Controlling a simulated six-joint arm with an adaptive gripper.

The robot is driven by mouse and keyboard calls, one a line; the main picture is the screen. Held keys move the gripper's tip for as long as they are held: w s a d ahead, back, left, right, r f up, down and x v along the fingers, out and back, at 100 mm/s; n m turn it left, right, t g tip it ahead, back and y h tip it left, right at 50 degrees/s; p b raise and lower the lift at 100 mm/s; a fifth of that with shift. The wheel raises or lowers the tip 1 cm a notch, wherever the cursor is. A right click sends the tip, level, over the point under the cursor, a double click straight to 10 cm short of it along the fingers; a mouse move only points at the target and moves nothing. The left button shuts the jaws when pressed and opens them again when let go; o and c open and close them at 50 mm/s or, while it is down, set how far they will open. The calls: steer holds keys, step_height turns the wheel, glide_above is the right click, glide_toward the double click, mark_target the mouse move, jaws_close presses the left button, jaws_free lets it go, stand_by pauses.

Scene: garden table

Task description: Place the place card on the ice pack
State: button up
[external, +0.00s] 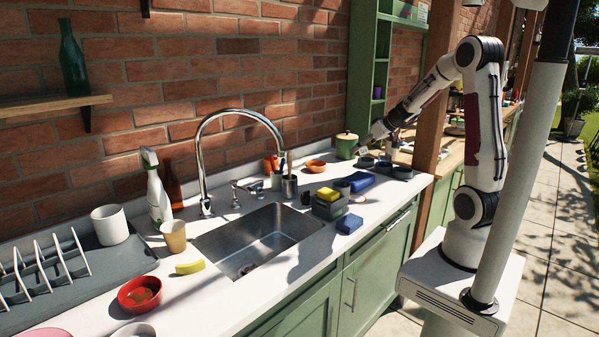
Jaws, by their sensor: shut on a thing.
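My gripper (368,143) is at the end of the arm, reaching left over the back right of the counter, near the green pot. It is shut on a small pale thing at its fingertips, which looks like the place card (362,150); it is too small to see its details. Two blue blocks lie on the counter: one (360,182) behind the grey crate, beside the dark cup tray, and a smaller one (349,223) in front of the crate near the counter's edge. I cannot tell which is the ice pack. The gripper is apart from both, farther back.
A green lidded pot (346,145) and an orange bowl (316,166) stand near the wall. A dark tray with cups (395,170) lies at the right. The grey crate (330,207) holds a yellow sponge (328,194). The sink (258,240) and tall faucet (202,160) are left.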

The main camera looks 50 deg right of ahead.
steer(key=shift+s+a+r+n+y, duration=0.15)
steer(key=shift+s+a+n+y, duration=0.1)
steer(key=shift+n+y, duration=0.3)
steer(key=shift+s+a+r+n+y, duration=0.1)
steer(key=shift+s+r+n+y, duration=0.2)
steer(key=shift+n, duration=0.35)
steer(key=shift+s+a+r+n+g+y, duration=0.1)
steer(key=shift+s+a+n+g+y, duration=0.15)
steer(key=shift+a+n+y, duration=0.45)
steer(key=shift+s+a+r+n+g+y, duration=0.15)
steer(key=shift+s+a+n+y, duration=0.25)
steer(key=shift+a+n, duration=0.35)
steer(key=shift+w+f, duration=0.1)
steer(key=shift+w, duration=0.05)
glide_above(351, 176)
steer(key=s+d, duration=0.1)
steer(key=s, duration=0.2)
steer(key=shift+d+f, duration=0.15)
steer(key=shift+f, duration=2.95)
steer(key=shift+f, duration=1.9)
steer(key=shift+f, duration=0.1)
steer(key=o, duration=1)
